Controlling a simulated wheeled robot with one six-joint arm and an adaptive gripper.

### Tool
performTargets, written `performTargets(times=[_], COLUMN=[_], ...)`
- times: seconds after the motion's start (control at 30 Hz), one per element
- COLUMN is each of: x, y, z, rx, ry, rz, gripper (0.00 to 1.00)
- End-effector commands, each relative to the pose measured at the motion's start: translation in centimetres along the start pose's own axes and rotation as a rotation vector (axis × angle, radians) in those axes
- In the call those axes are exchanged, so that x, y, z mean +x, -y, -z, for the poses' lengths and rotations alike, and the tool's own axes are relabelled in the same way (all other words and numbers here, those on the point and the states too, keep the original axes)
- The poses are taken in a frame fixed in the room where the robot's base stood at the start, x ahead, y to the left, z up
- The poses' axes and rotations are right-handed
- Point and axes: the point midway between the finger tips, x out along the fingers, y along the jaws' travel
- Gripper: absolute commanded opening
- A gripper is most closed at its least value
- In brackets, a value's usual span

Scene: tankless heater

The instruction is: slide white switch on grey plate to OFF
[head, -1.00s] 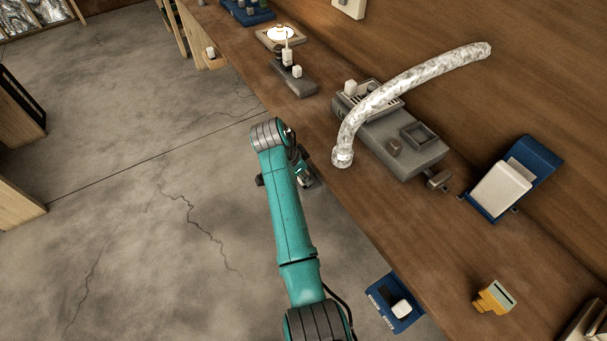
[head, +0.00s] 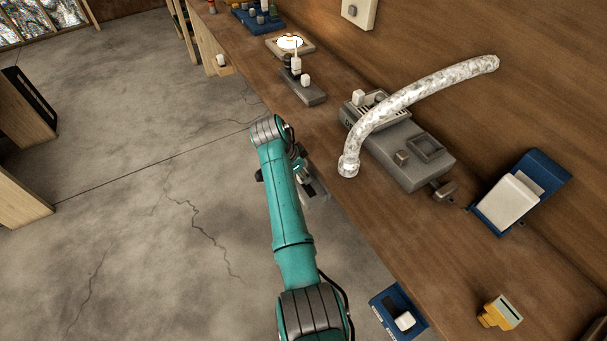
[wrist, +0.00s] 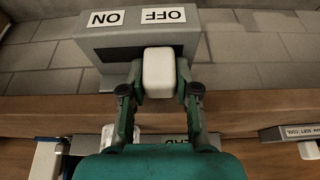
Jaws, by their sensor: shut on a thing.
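The grey plate (wrist: 110,50) is in the upper middle of the wrist view, with an ON label (wrist: 105,18) at left and an OFF label (wrist: 163,14) at right, both upside down. The white switch (wrist: 158,70) stands out from the plate directly below the OFF label. A dark slot shows to its left, on the ON side. My gripper (wrist: 160,82) has one finger on each side of the switch and is shut on it. In the head view the plate (head: 320,188) shows partly behind my arm at the bench's front edge; the switch cannot be made out there.
The wooden bench (head: 365,220) runs diagonally, with a grey box (head: 405,160) and a silver hose (head: 420,90) above the plate. A blue panel with a white switch (head: 405,322) is on the bench front nearer me.

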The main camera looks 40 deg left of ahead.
Motion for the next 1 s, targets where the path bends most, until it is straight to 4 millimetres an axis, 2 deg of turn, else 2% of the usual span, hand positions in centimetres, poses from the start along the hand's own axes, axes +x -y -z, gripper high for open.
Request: performTargets(times=[0.03, 0.07, 0.1, 0.17, 0.57, 0.67, 1.0], x=[-0.1, -0.1, -0.1, -0.2, -0.7, -1.9, -8.5], y=[0.3, 0.3, 0.3, 0.3, 0.2, 0.2, 0.3], z=[0.0, 0.0, 0.0, 0.0, 0.0, 0.0, 0.0], rx=[-0.001, -0.001, -0.001, 0.000, 0.000, 0.001, 0.000], ry=[-0.001, -0.001, -0.001, -0.001, -0.001, -0.001, -0.001], rz=[0.011, 0.012, 0.012, 0.012, 0.009, 0.009, 0.012], gripper=[0.00, 0.33, 0.43, 0.56, 0.56, 0.56, 0.56])
